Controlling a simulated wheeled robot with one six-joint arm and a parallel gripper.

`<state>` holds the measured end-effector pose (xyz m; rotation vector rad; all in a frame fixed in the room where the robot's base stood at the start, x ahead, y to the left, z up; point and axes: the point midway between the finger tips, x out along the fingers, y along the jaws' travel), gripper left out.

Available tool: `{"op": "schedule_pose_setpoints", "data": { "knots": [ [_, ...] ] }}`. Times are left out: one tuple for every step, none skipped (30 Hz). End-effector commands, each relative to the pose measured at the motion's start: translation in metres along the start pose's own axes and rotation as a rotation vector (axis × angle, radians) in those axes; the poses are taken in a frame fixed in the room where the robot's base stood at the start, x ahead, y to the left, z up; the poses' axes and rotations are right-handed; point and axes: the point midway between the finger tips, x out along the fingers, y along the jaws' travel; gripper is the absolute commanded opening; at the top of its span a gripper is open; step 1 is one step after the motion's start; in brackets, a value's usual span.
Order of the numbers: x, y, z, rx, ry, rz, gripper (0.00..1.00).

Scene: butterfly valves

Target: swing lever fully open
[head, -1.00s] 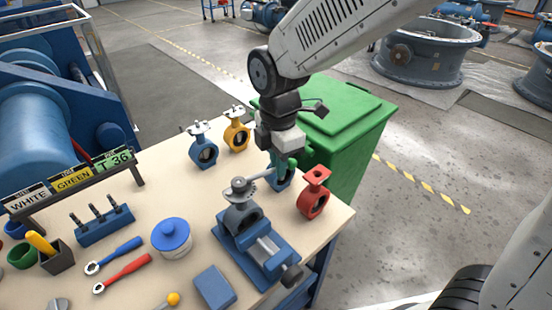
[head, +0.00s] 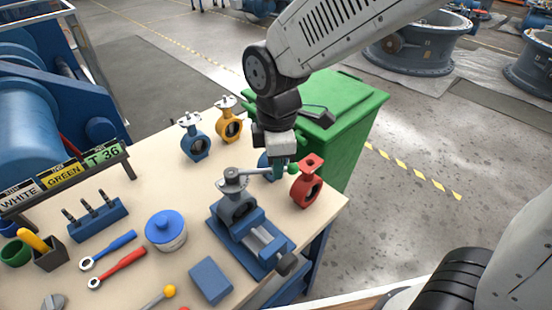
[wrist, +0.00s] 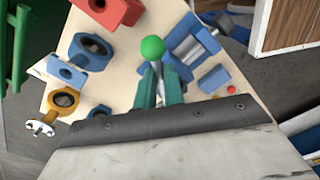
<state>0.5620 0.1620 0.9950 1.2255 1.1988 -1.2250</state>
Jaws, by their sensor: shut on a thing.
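A grey butterfly valve (head: 238,208) is clamped in a blue vise (head: 262,244) on the workbench. A pale lever (head: 258,171) runs from the round plate on top of the valve to the right and ends in a green knob (head: 294,168). My gripper (head: 280,172) points down and is shut on the lever close to the knob. In the wrist view the green fingers (wrist: 158,80) stand on both sides of the lever, with the green knob (wrist: 152,47) just beyond them. The fingers hide part of the lever.
A red valve (head: 306,182) stands close to the right of my gripper. A blue valve behind it is mostly hidden. Another blue valve (head: 195,142) and a yellow valve (head: 228,124) stand farther back. A green bin (head: 345,125) is beside the bench.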

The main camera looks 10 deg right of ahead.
Motion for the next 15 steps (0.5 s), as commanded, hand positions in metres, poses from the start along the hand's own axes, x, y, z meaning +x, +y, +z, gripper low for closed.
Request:
{"op": "schedule_pose_setpoints", "data": {
  "knots": [
    [0.0, -0.003, 0.0, 0.025, -0.001, 0.0, 0.0],
    [0.0, -0.004, 0.0, 0.039, -0.001, 0.0, 0.0],
    [0.0, -0.006, 0.0, 0.057, -0.001, 0.0, 0.0],
    [0.0, -0.007, 0.0, 0.067, -0.001, 0.0, 0.0],
    [0.0, -0.008, 0.0, 0.076, -0.001, 0.0, 0.0],
    [0.0, -0.009, 0.0, 0.085, -0.001, 0.0, 0.0],
    [0.0, -0.009, 0.0, 0.093, -0.001, 0.0, 0.0],
    [0.0, -0.011, 0.0, 0.105, -0.001, -0.001, 0.0],
    [0.0, -0.013, 0.0, 0.124, -0.001, -0.001, 0.0],
    [0.0, -0.014, -0.001, 0.141, -0.001, -0.001, 0.0],
    [0.0, -0.016, -0.001, 0.158, -0.001, -0.001, 0.0],
    [0.0, -0.018, -0.001, 0.179, -0.001, -0.001, 0.0],
    [0.0, -0.019, -0.001, 0.193, -0.001, -0.001, 0.0],
    [0.0, -0.02, -0.001, 0.204, -0.001, -0.001, 0.0],
    [0.0, -0.021, -0.001, 0.216, -0.001, -0.001, 0.0]
  ]
}}
